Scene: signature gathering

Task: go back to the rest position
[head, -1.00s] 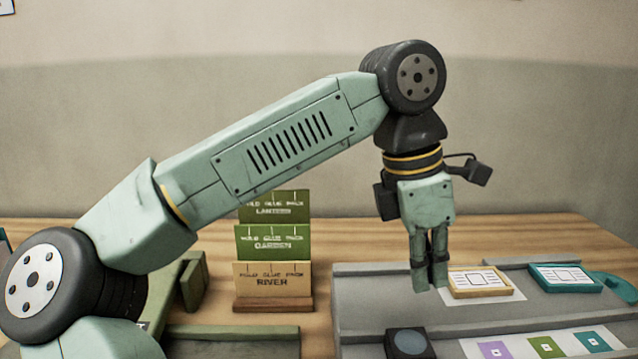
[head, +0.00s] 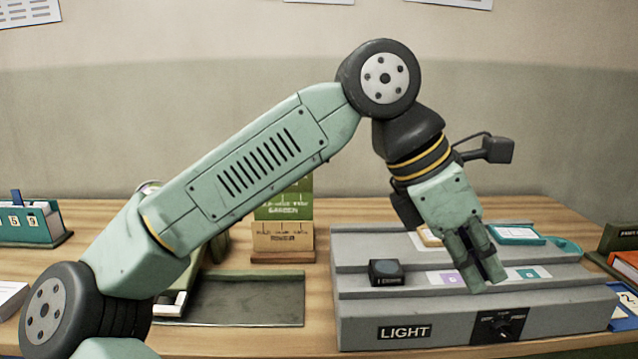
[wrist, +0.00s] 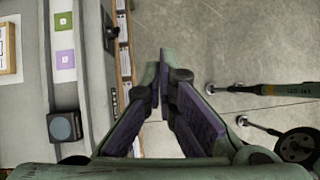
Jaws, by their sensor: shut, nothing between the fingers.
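My gripper (head: 489,268) is shut and empty. In the head view it hangs tilted, fingers pointing down and right, in front of the grey light station (head: 400,307). In the wrist view the fingers (wrist: 165,85) come together over the floor (wrist: 235,60), beside the station's edge. My arm crosses the head view from lower left to upper middle.
The station carries a black block (head: 385,273), purple and green cards and a teal-framed card (head: 515,234). Card racks (head: 283,240) stand behind a grey tray (head: 250,300). A teal calendar holder (head: 35,222) is at left, books (head: 622,255) at right. The air above the table is open.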

